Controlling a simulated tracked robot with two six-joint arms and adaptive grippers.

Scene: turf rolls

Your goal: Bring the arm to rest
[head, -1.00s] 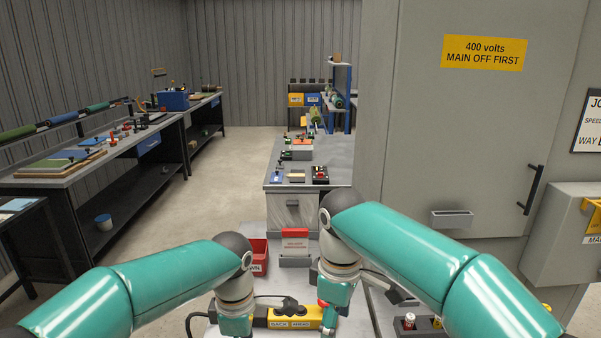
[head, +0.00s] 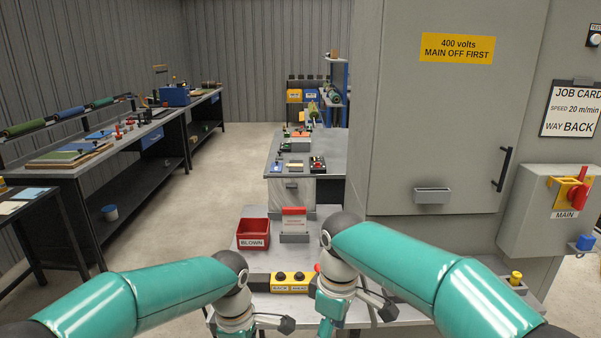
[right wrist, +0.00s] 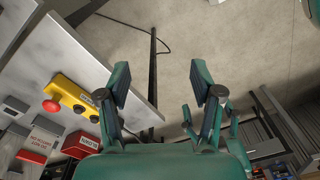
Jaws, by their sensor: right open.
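My right arm comes in from the right in the head view, with its wrist bent down over the near worktop (head: 400,316). Its fingertips are below that picture. In the right wrist view my right gripper (right wrist: 160,85) is open, its two green and dark fingers wide apart with nothing between them. Concrete floor and the worktop edge show beyond it. My left arm comes in from the left in the head view. The left wrist also points down, and the bottom edge cuts off its fingers.
On the near worktop are a red BLOWN bin (head: 253,233), a card holder (head: 294,224) and a yellow button box (head: 292,282). A tall grey cabinet (head: 440,120) stands right, with the MAIN switch box (head: 545,210) beside it. Open floor (head: 215,195) lies left, before the bench (head: 150,130).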

